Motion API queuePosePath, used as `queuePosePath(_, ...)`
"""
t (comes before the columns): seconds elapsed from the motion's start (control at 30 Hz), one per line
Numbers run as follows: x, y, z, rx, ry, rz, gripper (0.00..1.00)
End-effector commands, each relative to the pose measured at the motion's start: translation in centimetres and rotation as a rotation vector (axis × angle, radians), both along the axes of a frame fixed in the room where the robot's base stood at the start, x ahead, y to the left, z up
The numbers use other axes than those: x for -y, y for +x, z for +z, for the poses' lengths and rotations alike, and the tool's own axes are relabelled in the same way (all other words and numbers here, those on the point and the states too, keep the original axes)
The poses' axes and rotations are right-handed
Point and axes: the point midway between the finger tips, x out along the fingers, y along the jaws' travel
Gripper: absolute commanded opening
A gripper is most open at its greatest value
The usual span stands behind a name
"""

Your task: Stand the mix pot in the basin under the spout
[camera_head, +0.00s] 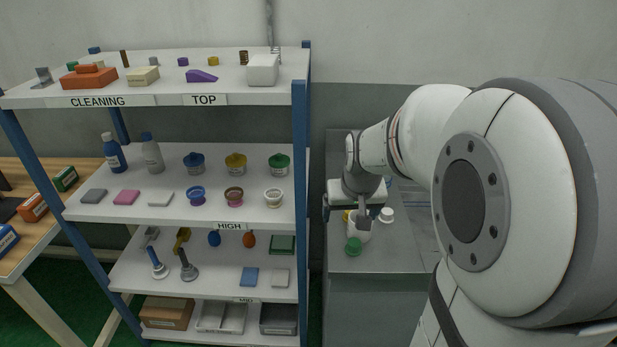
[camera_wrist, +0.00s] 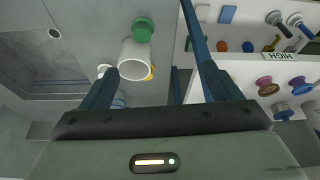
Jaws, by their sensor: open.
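A white open-topped pot (camera_wrist: 134,62), which looks like the mix pot, stands on the grey counter. In the head view the pot (camera_head: 358,233) is partly hidden by my gripper (camera_head: 364,212). In the wrist view my gripper (camera_wrist: 158,72) is open, with the pot ahead between its fingers, nearer the left one; I cannot tell whether they touch. A recessed area, likely the basin (camera_wrist: 60,55), shows at the left of the wrist view; in the head view my arm hides most of it. I cannot make out the spout.
A green round thing (camera_head: 354,246) stands close to the pot. A white-topped container (camera_head: 386,214) and a yellow thing (camera_wrist: 151,72) are also near it. A shelf rack with a blue post (camera_head: 300,200) and several cleaning items stands left of the counter.

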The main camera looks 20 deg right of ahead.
Motion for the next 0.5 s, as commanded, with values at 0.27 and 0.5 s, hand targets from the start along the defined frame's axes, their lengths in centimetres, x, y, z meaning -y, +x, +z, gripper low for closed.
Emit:
queuePosePath(0.27,6.2,6.5,-7.5,0.031,-0.01,-0.088,0.87)
queuePosePath(0.5,7.5,8.0,-9.7,0.037,-0.012,-0.101,0.87)
